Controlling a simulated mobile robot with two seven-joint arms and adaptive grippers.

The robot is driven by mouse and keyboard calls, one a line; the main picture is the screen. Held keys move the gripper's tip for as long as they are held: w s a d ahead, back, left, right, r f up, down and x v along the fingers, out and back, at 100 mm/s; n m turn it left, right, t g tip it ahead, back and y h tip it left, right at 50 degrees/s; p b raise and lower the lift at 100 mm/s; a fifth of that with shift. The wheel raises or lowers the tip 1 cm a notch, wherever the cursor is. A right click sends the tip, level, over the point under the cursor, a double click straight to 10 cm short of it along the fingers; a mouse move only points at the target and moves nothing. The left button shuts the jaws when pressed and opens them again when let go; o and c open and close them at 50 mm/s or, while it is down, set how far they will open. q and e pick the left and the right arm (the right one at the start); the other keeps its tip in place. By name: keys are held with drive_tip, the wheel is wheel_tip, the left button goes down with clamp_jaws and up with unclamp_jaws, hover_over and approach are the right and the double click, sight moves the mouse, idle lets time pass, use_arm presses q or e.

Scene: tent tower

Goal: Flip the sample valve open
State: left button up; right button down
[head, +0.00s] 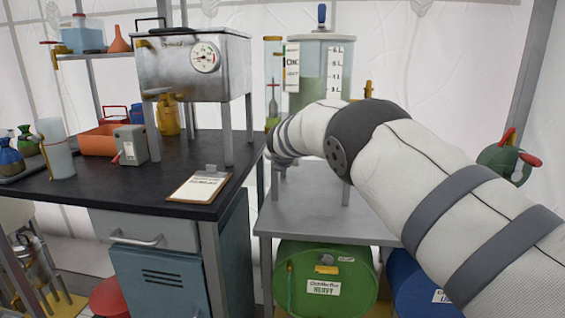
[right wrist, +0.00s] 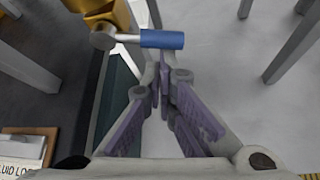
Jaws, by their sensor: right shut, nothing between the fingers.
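The sample valve shows in the right wrist view as a brass body (right wrist: 100,12) with a grey pivot and a lever ending in a blue handle (right wrist: 162,39). The lever points to the right across the picture. My right gripper (right wrist: 164,80) is shut and empty, with its purple-padded fingers close together. Its tips are just below the blue handle in the picture; I cannot tell whether they touch it. In the head view my right arm hides the valve and the gripper. My left gripper is not in view.
A clear tank (head: 320,55) with level labels stands behind my right arm. A metal box with a gauge (head: 205,57) stands on legs on the black bench (head: 100,190), near a clipboard (head: 200,186). A green drum (head: 325,270) lies under the grey table (head: 310,205).

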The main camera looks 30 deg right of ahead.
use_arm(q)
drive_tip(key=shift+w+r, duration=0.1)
use_arm(e)
drive_tip(key=shift+s+d+r, duration=0.15)
drive_tip(key=shift+d+r, duration=0.05)
drive_tip(key=shift+r, duration=0.35)
idle(0.4)
wheel_tip(320, 180, down, 4)
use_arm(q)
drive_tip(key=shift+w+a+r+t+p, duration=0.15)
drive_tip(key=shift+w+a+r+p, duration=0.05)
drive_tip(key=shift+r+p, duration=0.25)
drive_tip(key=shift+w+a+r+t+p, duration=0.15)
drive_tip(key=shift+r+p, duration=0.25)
use_arm(e)
drive_tip(key=a+v, duration=0.1)
drive_tip(key=v, duration=0.9)
drive_tip(key=shift+s+a, duration=0.1)
